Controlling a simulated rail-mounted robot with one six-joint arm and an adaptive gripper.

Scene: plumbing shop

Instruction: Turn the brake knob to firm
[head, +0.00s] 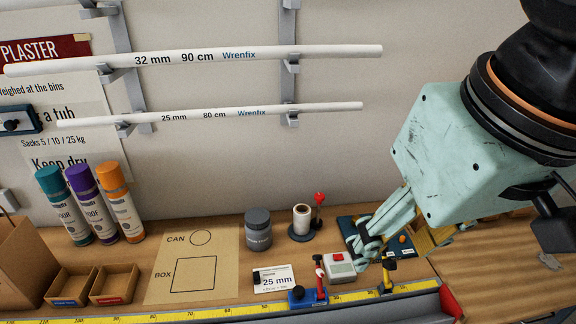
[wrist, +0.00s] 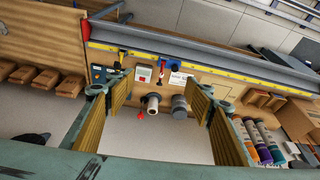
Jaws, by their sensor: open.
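My gripper (head: 362,256) is at the right of the bench in the head view, in front of a dark blue panel (head: 347,227). In the wrist view my gripper (wrist: 160,95) is open, with nothing between its fingers. The panel also shows at the left of the wrist view (wrist: 100,74), partly behind a finger. A small orange part (head: 402,239) shows on the panel; my fingers hide much of the rest. A blue wall box with a black knob (head: 12,125) is at the far left. No brake or firm marking is legible, so I cannot tell which part is the brake knob.
A white box with a red button (head: 340,266), a blue-based stop with a red lever (head: 301,297) and a yellow-black post (head: 388,275) stand close to my gripper. A white roll (head: 302,219), a red-topped rod (head: 319,199) and a grey can (head: 258,230) stand to its left.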

